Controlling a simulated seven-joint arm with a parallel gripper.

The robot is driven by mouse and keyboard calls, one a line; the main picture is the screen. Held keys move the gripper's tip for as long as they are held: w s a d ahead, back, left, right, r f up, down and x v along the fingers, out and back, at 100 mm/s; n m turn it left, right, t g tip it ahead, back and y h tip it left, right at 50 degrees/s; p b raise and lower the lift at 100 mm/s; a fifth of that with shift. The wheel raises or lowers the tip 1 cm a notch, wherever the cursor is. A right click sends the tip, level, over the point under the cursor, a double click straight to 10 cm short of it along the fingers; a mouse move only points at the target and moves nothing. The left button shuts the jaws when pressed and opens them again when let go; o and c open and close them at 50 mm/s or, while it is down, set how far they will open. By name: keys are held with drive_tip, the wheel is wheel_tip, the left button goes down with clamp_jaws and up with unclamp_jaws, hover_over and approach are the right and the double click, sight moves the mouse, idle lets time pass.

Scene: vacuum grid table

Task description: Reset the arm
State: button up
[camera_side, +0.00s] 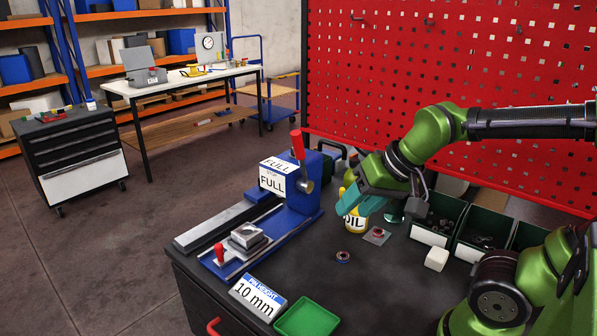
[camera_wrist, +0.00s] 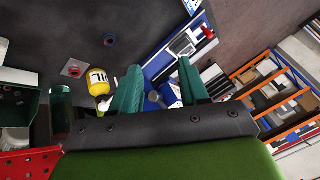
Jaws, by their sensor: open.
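My green arm reaches in from the right in the side view. My gripper (camera_side: 366,201) has teal fingers and hangs above the dark table (camera_side: 310,262), just in front of the yellow oil bottle (camera_side: 355,221) in that picture. In the wrist view the two teal fingers of my gripper (camera_wrist: 160,88) stand apart with nothing held between them. The oil bottle shows left of the fingers in the wrist view (camera_wrist: 98,84).
A blue press (camera_side: 295,190) with a red handle stands left of my gripper. A green tray (camera_side: 307,317), a 10 mm sign (camera_side: 257,297), a small ring (camera_side: 343,257) and a white block (camera_side: 436,259) lie on the table. Dark green bins (camera_side: 437,222) stand at right before a red pegboard (camera_side: 420,70).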

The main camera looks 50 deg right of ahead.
drive_tip(key=a, duration=0.1)
drive_tip(key=s+a+r+n, duration=0.1)
drive_tip(key=s+a+n, duration=0.1)
drive_tip(key=shift+s+a+r+t+y, duration=0.15)
drive_tip(key=shift+a+r+t+y, duration=0.25)
